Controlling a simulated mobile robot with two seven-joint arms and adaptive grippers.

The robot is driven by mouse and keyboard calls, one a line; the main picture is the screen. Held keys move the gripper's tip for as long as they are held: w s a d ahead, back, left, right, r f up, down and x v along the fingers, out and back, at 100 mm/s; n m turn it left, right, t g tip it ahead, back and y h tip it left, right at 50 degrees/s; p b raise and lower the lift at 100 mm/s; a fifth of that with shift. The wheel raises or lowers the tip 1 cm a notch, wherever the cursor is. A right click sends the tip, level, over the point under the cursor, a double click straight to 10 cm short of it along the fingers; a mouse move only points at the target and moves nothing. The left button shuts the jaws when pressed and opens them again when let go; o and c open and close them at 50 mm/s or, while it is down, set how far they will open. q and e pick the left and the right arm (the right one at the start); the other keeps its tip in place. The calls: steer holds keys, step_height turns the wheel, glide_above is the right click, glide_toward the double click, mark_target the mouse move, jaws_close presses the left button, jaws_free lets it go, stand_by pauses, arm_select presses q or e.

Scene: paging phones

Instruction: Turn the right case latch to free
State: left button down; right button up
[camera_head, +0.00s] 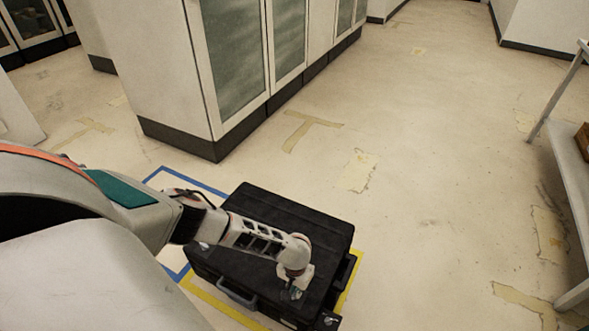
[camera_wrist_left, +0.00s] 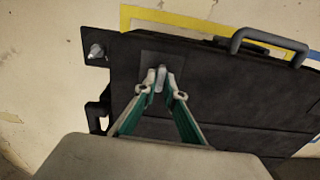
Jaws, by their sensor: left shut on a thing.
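A black case (camera_head: 290,222) lies flat on the floor, with a grey carry handle (camera_head: 238,293) on its near side. My left gripper (camera_head: 294,289) reaches down onto the near right part of the lid. In the left wrist view, my left gripper (camera_wrist_left: 162,86) has its fingertips closed around a small grey latch (camera_wrist_left: 161,75) on a dark square plate. This looks like the right case latch. The fingertips partly hide it, so its exact angle is hard to tell. My right gripper is not in view.
A small metal knob (camera_wrist_left: 97,51) sits on a tab projecting from the case's corner. Yellow tape (camera_wrist_left: 150,15) and blue tape (camera_head: 203,182) mark the floor around the case. A glass-fronted cabinet (camera_head: 237,60) stands behind; a shelf (camera_head: 570,170) stands right. Floor between is clear.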

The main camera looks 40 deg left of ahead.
arm_select(q)
steer(key=shift+d+r+m+p, duration=0.15)
steer(key=shift+m+p, duration=0.45)
steer(key=shift+m, duration=0.1)
steer(key=shift+s+m+p, duration=0.1)
steer(key=shift+m+p, duration=0.35)
steer(key=shift+m, duration=0.45)
steer(key=m, duration=0.5)
steer(key=shift+s+f, duration=0.1)
steer(key=shift+f, duration=0.2)
steer(key=m, duration=0.4)
steer(key=shift+m, duration=0.4)
steer(key=m, duration=0.4)
steer(key=shift+b, duration=0.3)
steer(key=shift+m, duration=0.3)
